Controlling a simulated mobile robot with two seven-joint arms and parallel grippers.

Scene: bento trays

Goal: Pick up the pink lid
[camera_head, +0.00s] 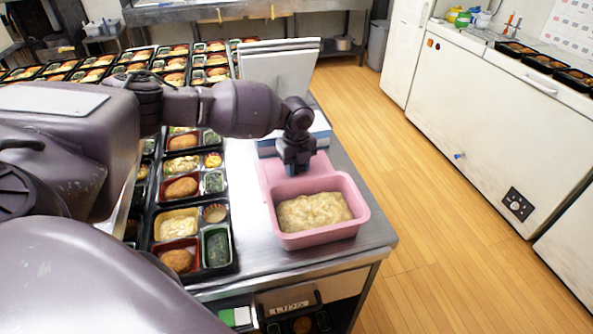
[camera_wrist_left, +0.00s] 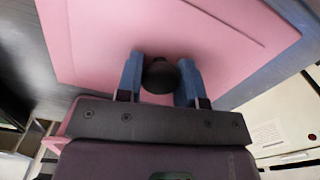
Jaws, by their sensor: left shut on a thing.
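The pink lid (camera_head: 271,171) lies behind the pink container on the steel table, partly hidden by my left gripper and the container. In the left wrist view the lid (camera_wrist_left: 215,35) is a flat pink panel with a dark round knob (camera_wrist_left: 160,75). My left gripper (camera_head: 296,168) is over the lid, and its two blue fingers (camera_wrist_left: 160,80) are shut on the knob from both sides. I cannot tell whether the lid touches what is below it. The pink container (camera_head: 362,212) is open and holds pale yellow food. My right gripper is not in view.
Black bento trays (camera_head: 236,262) with food cover the table's left side. A white and blue device (camera_head: 322,130) and upright white panels (camera_head: 275,68) stand behind the lid. The table's right front corner (camera_head: 375,240) is clear. White cabinets stand across the wooden floor.

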